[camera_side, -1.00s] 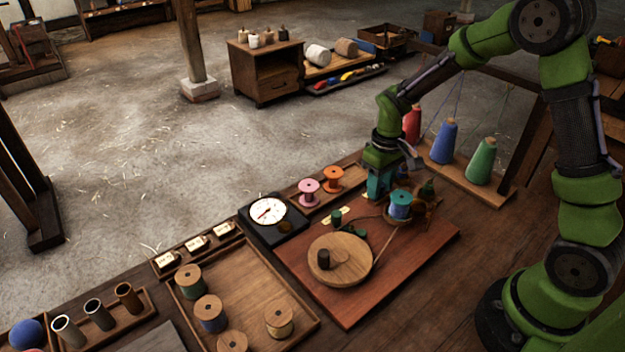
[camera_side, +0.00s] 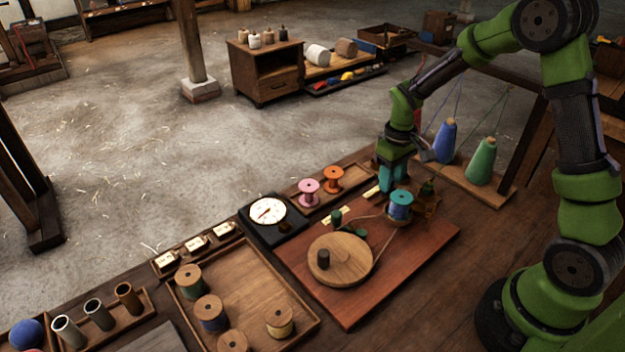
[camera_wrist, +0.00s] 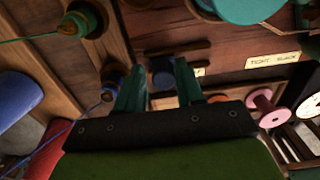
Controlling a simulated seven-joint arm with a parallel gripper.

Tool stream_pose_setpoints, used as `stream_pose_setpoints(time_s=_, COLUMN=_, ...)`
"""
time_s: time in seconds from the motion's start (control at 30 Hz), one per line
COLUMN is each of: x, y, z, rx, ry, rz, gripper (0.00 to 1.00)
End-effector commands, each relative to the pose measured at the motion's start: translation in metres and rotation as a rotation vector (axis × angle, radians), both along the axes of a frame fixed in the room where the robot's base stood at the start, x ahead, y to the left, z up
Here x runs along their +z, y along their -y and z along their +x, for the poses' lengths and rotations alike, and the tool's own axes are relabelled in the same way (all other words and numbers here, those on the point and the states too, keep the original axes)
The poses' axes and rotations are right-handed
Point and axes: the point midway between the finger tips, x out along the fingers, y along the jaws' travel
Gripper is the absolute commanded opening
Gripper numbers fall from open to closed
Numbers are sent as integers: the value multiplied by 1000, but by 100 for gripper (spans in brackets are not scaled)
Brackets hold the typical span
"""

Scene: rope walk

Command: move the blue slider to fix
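The blue slider (camera_wrist: 162,74) shows in the wrist view as a dark blue knob on the red-brown board, by a dark slot. My gripper (camera_wrist: 160,72) has its two teal fingers apart, with the knob showing in the gap between their tips. I cannot tell whether the fingers touch it. One pale label (camera_wrist: 200,72) is mostly hidden behind a finger, so its word is unreadable. Another pale label (camera_wrist: 274,60) is further right, its print blurred. In the side view my gripper (camera_side: 389,190) points down at the board's far edge and hides the slider.
A teal spool (camera_side: 400,204) stands close in front of my gripper. A round wooden wheel (camera_side: 340,259) with a cord lies on the board. Pink (camera_side: 309,191) and orange (camera_side: 333,179) spools sit in a tray to the left. Blue (camera_side: 445,142) and green (camera_side: 482,162) thread cones stand behind.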

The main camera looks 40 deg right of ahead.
Motion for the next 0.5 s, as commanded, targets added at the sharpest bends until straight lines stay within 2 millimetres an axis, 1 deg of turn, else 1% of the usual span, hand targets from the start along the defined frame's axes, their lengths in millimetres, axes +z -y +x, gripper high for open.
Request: stream_pose_setpoints(time_s=0.5, x=0, y=3, z=0, rx=1, ry=0, rz=-1, gripper=37)
